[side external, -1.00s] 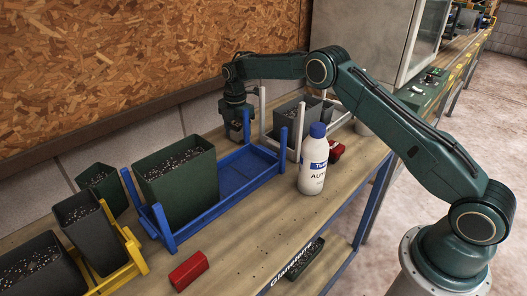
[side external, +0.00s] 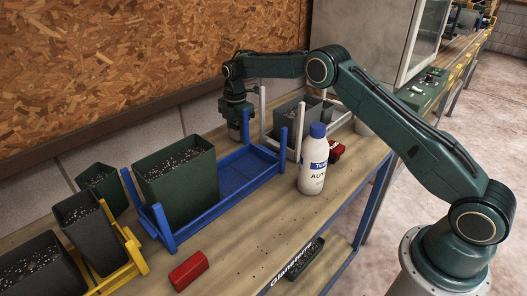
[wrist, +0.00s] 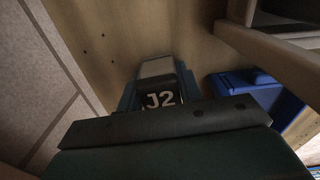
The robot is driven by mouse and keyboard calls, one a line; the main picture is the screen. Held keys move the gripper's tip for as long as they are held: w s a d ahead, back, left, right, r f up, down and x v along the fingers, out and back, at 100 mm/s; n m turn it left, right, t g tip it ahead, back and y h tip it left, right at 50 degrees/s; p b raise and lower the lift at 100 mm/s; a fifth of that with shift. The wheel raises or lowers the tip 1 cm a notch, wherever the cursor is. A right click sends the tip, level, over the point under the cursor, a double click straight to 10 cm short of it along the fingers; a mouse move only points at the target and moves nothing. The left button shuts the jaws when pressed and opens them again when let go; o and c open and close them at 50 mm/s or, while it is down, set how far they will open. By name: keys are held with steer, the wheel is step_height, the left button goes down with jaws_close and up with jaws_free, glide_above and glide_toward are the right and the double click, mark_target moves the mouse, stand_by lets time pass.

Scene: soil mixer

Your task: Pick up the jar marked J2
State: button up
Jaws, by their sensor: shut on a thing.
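The jar marked J2 (wrist: 160,98) shows in the wrist view with white lettering on a dark face and a grey top. It sits between the fingers of my gripper (wrist: 158,92), which is shut on it. In the side view my gripper (side external: 237,128) points down at the back of the bench, by the wall and just behind the far end of the blue rack. There the jar is mostly hidden by the gripper, and its marking cannot be read. I cannot tell whether the jar touches the bench.
The blue rack (side external: 222,187) holds a large green planter (side external: 178,200). A white-posted rack (side external: 263,122) with a grey bin stands close on the right. A white bottle (side external: 313,165) and a red block (side external: 188,271) stand nearer the front. Open bench lies between them.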

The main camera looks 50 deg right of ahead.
mark_target(237, 123)
step_height(237, 123, up, 17)
steer(key=shift+r, duration=0.15)
stand_by(0.5)
steer(key=shift+r, duration=0.15)
steer(key=shift+d+r, duration=0.1)
stand_by(0.7)
